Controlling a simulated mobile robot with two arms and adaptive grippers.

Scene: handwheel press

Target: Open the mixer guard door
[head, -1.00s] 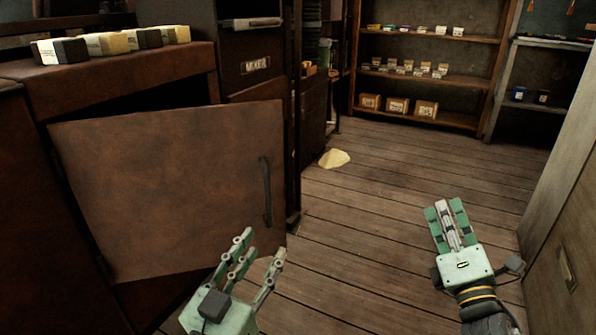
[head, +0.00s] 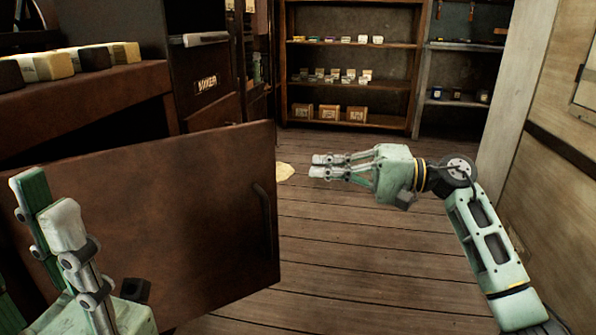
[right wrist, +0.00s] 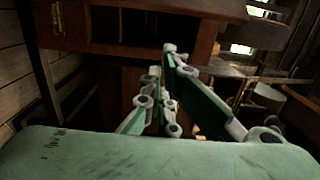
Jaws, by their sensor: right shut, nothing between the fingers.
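The guard door (head: 190,200) is a brown rusty panel on the left in the head view. It stands ajar, swung out from the dark cabinet opening behind it. Its dark vertical handle (head: 263,215) is near the right edge. My left gripper (head: 48,205) is at the lower left, in front of the door in the picture, with its fingers apart and empty. Whether it touches the door I cannot tell. My right gripper (head: 318,166) is right of the door, over the floor, shut and empty, pointing left. Its fingers also show in the right wrist view (right wrist: 170,75).
Pale and dark blocks (head: 75,60) lie on the ledge (head: 120,85) above the door. A labelled dark cabinet (head: 205,75) stands behind. A yellowish patch (head: 284,171) is on the plank floor. Shelves (head: 350,85) stand at the back; a pale panel (head: 540,140) bounds the right. The middle floor is clear.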

